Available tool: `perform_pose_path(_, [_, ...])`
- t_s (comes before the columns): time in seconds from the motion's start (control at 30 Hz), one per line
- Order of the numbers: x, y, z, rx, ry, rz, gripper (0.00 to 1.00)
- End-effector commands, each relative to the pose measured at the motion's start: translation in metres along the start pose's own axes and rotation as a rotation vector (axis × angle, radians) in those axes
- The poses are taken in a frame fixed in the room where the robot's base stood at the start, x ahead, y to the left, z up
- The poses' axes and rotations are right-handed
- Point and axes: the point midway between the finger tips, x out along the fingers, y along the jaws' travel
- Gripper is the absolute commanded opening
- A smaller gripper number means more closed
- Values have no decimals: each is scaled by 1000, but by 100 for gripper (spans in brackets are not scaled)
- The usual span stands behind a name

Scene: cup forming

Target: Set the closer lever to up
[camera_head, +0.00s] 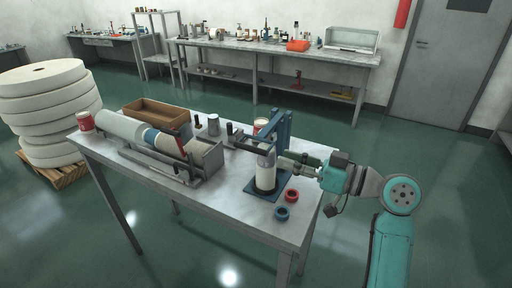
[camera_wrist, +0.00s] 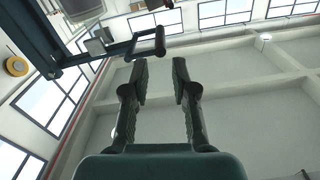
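The closer is a blue press frame (camera_head: 282,130) on a blue base plate (camera_head: 254,190) at the right end of the table. A pale cylinder (camera_head: 265,176) stands upright on the plate. A dark lever bar (camera_head: 246,143) reaches left from the frame and looks roughly level. In the wrist view, the dark handle (camera_wrist: 148,44) shows just beyond the fingertips, apart from them, with the blue post (camera_wrist: 28,35) at left. My gripper (camera_wrist: 159,64) is open with nothing between its fingers.
A red ring (camera_head: 292,196) and a blue ring (camera_head: 281,214) lie at the table's front right. The front middle of the table (camera_head: 222,188) is clear.

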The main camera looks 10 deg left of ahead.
Motion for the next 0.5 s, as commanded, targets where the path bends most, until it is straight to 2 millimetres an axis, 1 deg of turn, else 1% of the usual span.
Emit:
perform_pose_path(0.03, [9,-1,0,0,-1,-3,27])
perform_pose_path(0.3, [56,-1,0,1,0,-2,27])
perform_pose_path(0.5, [82,-1,0,0,0,-1,27])
